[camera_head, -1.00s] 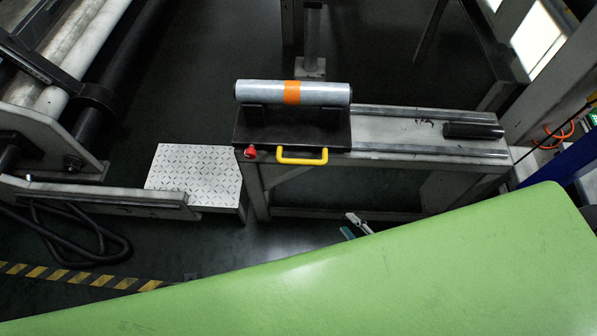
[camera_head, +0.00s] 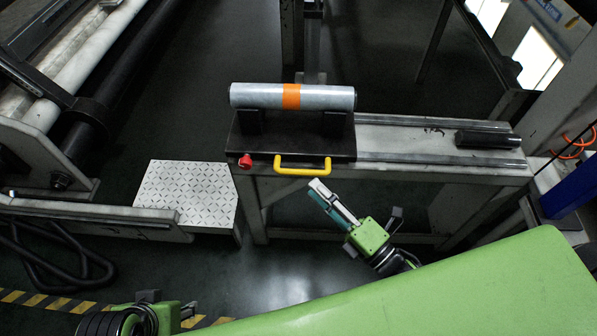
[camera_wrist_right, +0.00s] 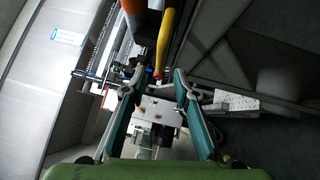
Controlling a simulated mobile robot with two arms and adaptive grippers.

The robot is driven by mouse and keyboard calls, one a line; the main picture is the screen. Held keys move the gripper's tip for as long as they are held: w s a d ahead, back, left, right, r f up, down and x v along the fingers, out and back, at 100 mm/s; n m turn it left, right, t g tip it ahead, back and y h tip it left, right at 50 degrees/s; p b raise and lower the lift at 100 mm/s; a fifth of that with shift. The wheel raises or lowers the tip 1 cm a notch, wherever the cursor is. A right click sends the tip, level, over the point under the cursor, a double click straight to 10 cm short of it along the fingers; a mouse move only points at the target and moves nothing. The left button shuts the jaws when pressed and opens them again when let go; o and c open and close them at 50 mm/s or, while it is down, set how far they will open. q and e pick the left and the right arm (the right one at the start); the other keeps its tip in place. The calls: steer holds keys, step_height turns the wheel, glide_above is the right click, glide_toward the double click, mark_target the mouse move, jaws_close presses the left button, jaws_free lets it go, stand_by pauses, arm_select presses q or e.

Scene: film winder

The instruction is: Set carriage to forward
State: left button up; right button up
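The carriage (camera_head: 290,148) is a dark plate at the left end of two rails. It carries a grey roller (camera_head: 325,97) with an orange band, and has a yellow handle (camera_head: 302,172) and a red knob (camera_head: 245,161) on its front. My right gripper (camera_head: 320,190) is just below and in front of the handle, apart from it. In the right wrist view the yellow handle (camera_wrist_right: 165,42) lies beyond the fingertips of the open, empty right gripper (camera_wrist_right: 154,85). My left gripper (camera_head: 186,312) is at the bottom left, partly cut off; its finger opening is unclear.
The rail bench (camera_head: 400,133) runs right from the carriage, with a black block (camera_head: 488,139) near its right end. A tread-plate step (camera_head: 185,192) stands left of the carriage. Rollers and a frame fill the left side. Floor is open beneath the bench.

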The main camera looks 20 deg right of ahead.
mark_target(299, 170)
steer(key=x, duration=0.7)
steer(key=shift+w+a+f+b, duration=0.1)
steer(key=shift+w+b, duration=0.15)
steer(key=shift+b, duration=0.05)
jaws_close()
